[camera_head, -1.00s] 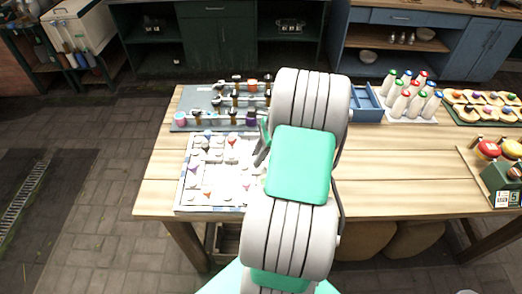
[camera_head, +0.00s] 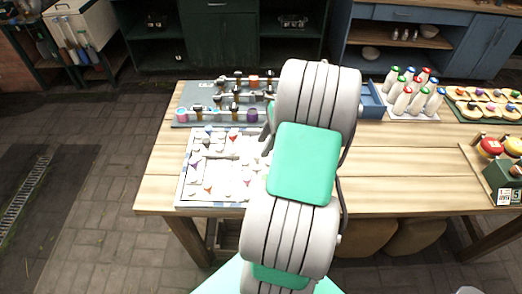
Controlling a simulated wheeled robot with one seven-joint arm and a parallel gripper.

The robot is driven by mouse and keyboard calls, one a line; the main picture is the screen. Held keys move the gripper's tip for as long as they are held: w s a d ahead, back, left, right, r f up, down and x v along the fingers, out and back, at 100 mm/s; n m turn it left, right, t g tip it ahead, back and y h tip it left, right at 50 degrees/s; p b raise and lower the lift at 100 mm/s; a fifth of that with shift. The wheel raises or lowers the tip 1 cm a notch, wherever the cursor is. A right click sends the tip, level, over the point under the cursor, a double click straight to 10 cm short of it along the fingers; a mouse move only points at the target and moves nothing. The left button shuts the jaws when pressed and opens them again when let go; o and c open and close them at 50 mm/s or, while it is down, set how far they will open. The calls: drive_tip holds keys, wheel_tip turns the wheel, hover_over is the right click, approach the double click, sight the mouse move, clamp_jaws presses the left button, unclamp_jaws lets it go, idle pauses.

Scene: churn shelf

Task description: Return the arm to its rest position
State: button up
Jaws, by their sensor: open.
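My arm (camera_head: 304,165), grey ribbed links with a green pad, rises from the bottom centre and reaches over the wooden table (camera_head: 400,180). Its upper bend stands in front of the table's middle. I see nothing held.
Left of the arm lie a white board with small pieces (camera_head: 185,190) and a grey tray with dark-topped items (camera_head: 190,97). Right are a blue bin (camera_head: 371,102), several white bottles (camera_head: 414,95), a green board of cups (camera_head: 470,115) and a green box (camera_head: 502,178).

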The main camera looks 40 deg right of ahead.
drive_tip(key=shift+v, duration=1.8)
